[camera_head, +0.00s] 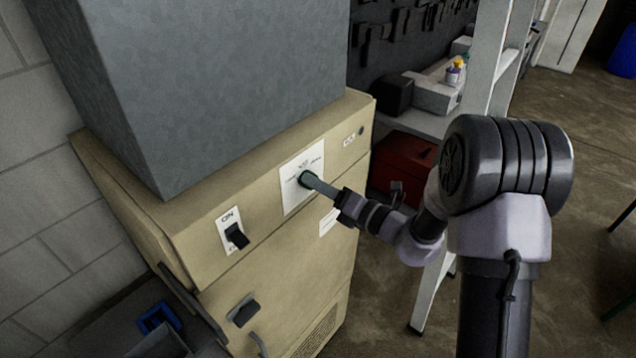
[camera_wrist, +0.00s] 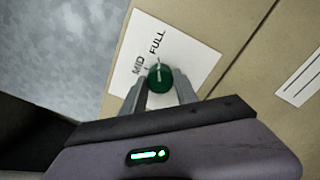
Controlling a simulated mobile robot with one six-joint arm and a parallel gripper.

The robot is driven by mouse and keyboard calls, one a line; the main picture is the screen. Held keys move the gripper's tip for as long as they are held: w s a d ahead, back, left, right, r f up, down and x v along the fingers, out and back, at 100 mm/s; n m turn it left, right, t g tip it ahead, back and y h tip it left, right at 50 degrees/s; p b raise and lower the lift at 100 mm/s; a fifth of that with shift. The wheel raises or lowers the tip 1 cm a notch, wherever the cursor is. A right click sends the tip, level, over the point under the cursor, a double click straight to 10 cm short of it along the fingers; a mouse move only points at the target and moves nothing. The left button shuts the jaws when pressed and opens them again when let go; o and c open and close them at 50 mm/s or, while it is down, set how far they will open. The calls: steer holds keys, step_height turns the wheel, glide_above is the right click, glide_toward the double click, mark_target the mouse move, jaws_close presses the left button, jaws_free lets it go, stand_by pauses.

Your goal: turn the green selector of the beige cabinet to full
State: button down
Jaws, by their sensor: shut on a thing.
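The beige cabinet (camera_head: 290,260) stands at the left in the head view, with a white dial plate on its upper front (camera_head: 292,168). The green selector (camera_wrist: 160,79) is a round knob on that plate in the wrist view; in the head view it is small and partly hidden by my fingers (camera_head: 303,180). My gripper (camera_wrist: 161,86) is shut on the selector, one finger on each side. The words MID and FULL show on the plate (camera_wrist: 190,56) beyond the knob. The knob's pale mark points roughly toward FULL; I cannot tell whether it lines up exactly.
A black ON switch (camera_head: 237,236) sits left of the selector, and a dark latch (camera_head: 243,311) is below it. A grey metal duct (camera_head: 215,80) rises from the cabinet top. A pale shelf frame (camera_head: 487,60) and a red box (camera_head: 401,165) stand to the right.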

steer(key=c, duration=0.9)
jaws_free()
steer(key=shift+c, duration=0.2)
steer(key=b+v, duration=0.2)
steer(key=v, duration=1.5)
steer(key=shift+s+d, duration=0.15)
steer(key=shift+s, duration=0.05)
